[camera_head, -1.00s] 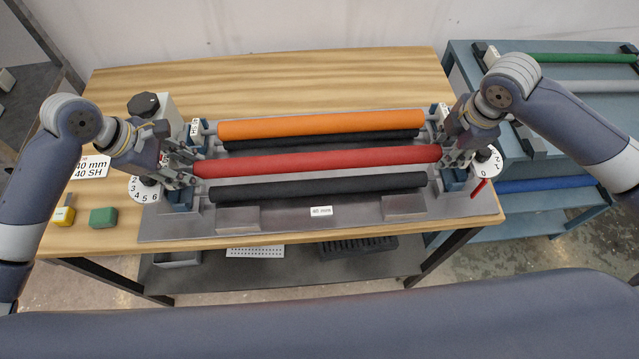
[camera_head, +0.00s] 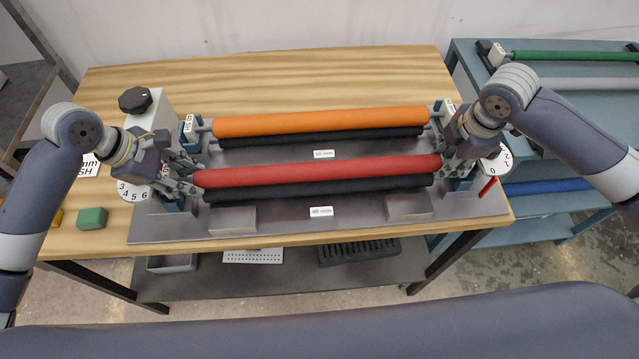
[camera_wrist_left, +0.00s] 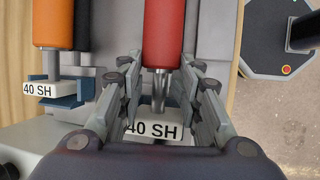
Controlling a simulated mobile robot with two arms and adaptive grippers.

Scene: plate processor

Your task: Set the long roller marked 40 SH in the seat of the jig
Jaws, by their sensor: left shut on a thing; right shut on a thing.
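The long red roller (camera_head: 320,170) lies level across the jig (camera_head: 275,219), held near both ends. In the head view it overlaps the front black roller (camera_head: 320,188); whether they touch I cannot tell. My left gripper (camera_head: 192,178) is shut on its left end. In the left wrist view the fingers (camera_wrist_left: 160,88) flank the metal shaft of the red roller (camera_wrist_left: 163,35), above a white tag (camera_wrist_left: 152,130) reading 40 SH. My right gripper (camera_head: 450,170) is shut on its right end. The front end seats are largely hidden by the grippers.
An orange roller (camera_head: 320,121) sits at the rear of the jig with a black roller (camera_head: 320,138) beside it. A knob box (camera_head: 150,115) stands at back left, a green block (camera_head: 91,218) at front left. A blue rack (camera_head: 560,100) with more rollers is at the right.

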